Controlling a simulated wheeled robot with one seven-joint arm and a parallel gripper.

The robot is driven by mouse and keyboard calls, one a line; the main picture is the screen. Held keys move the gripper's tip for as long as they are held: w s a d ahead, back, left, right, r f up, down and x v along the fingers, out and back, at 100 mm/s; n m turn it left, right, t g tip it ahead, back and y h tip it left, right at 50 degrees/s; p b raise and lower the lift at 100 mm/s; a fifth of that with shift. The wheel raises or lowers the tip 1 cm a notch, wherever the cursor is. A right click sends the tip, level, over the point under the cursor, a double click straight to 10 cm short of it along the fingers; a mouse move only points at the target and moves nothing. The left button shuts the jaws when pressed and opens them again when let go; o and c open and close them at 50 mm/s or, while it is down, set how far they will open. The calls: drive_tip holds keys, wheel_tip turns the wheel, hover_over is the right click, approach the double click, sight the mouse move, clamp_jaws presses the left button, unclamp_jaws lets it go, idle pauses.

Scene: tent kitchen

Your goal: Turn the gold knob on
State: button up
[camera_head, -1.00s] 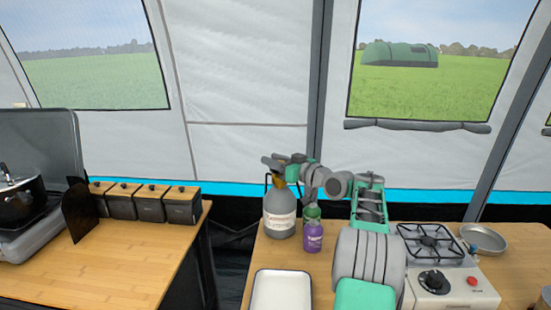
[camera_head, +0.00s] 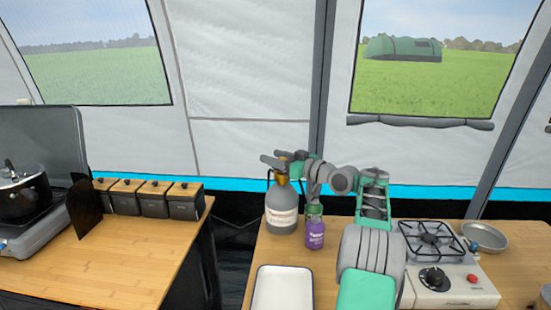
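The gold knob (camera_head: 282,179) sits at the top of a grey gas bottle (camera_head: 281,208) with a pale label, standing upright on the right-hand wooden table. Only part of the knob shows below my gripper.
A purple bottle (camera_head: 315,236) with a green top stands close right of the gas bottle. A white tray (camera_head: 283,303) lies in front. A gas stove (camera_head: 450,292) with a black knob and a pan (camera_head: 484,237) are at right. Black canisters (camera_head: 155,206) stand on the left table.

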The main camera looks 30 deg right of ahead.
drive_tip(key=shift+s+d, duration=0.1)
drive_tip(key=v, duration=0.7)
drive_tip(key=shift+s+b, duration=0.35)
drive_tip(key=shift+d, duration=0.15)
